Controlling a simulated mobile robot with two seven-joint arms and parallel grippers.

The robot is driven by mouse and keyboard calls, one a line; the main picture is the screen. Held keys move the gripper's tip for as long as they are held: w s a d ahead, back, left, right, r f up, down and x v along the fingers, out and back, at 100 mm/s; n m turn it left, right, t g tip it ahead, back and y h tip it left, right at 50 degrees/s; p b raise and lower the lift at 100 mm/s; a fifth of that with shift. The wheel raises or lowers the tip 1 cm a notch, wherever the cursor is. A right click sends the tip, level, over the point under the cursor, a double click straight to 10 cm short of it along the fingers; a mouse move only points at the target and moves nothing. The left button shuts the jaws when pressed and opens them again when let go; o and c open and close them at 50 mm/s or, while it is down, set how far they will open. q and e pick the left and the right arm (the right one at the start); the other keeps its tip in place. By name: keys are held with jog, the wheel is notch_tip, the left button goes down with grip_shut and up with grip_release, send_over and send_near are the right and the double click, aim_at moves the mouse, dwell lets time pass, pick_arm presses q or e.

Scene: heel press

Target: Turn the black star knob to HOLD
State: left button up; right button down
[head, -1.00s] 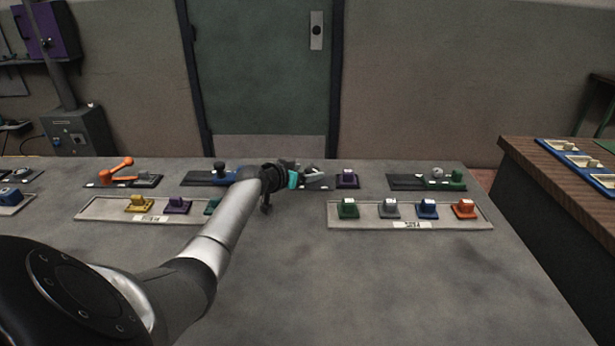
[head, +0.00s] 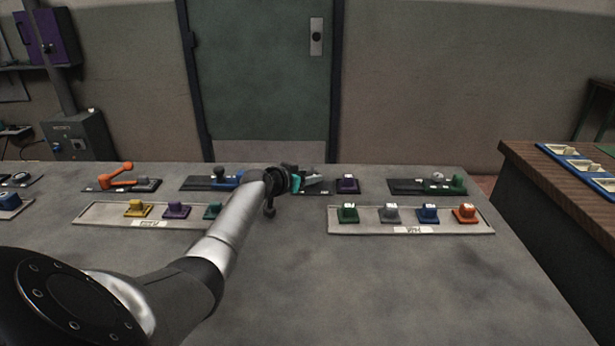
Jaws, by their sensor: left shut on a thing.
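Teal shows at the base of the fingers. The HOLD mark cannot be read. A dark knob (head: 219,173) stands on the neighbouring board to the left, next to a blue block. My right gripper is not in view.
An orange lever (head: 120,178) stands at the back left. A board with a grey ball knob (head: 437,178) is at the back right. Two pale trays, left (head: 98,214) and right (head: 340,226), hold coloured blocks. The front right tabletop (head: 400,290) is clear.

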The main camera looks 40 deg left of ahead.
pick_arm(q)
grip_shut()
dwell(0.6)
